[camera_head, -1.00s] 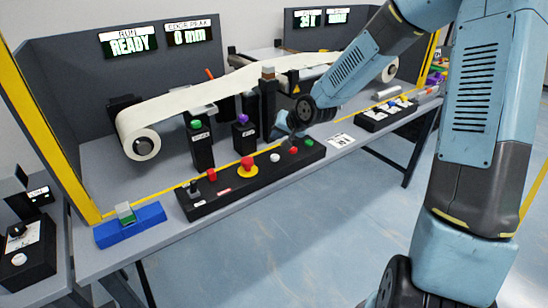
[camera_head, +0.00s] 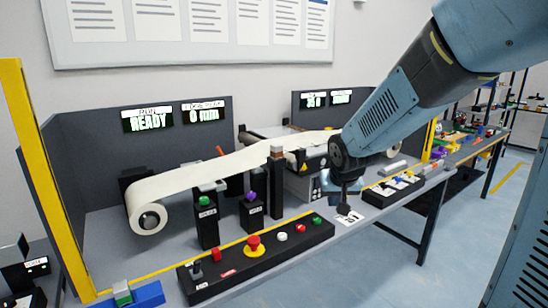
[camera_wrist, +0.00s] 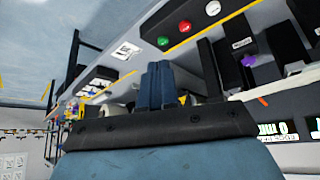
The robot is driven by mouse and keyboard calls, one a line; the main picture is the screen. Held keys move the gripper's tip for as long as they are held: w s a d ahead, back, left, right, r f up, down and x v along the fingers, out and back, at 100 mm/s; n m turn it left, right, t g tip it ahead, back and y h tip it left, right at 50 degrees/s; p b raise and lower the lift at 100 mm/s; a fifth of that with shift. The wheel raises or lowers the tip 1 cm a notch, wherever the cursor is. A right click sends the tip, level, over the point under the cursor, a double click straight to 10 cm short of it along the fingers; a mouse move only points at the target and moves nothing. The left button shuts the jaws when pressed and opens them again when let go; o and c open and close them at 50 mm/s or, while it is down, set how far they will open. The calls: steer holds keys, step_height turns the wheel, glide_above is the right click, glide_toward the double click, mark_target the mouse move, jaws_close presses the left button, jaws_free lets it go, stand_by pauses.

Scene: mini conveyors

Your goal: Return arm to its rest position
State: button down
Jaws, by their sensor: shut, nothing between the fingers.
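My arm comes in from the upper right of the head view, and my gripper (camera_head: 345,205) hangs at its end above the bench's front edge, near a small white label card (camera_head: 350,217). In the wrist view my gripper (camera_wrist: 160,70) shows its blue fingers pressed together with nothing between them. It appears clear of the bench and of the black control panel (camera_head: 262,262), which lies to its left in the head view. The panel carries red, white and green buttons.
A white web runs from a roll (camera_head: 147,216) across the bench. Black posts with a green button (camera_head: 206,202) and a purple knob (camera_head: 250,196) stand before it. A black tray (camera_head: 393,188) lies right of my gripper. Blue floor in front is open.

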steer(key=s+d+r, duration=0.2)
steer(key=s+r, duration=0.1)
steer(key=s, duration=0.4)
steer(key=s+d+r, duration=0.3)
steer(key=s, duration=0.5)
steer(key=s+d+r, duration=0.2)
steer(key=s+r, duration=0.2)
steer(key=s, duration=0.3)
steer(key=shift+s+d+g, duration=0.15)
steer(key=shift+d+g, duration=0.15)
steer(key=shift+g, duration=0.1)
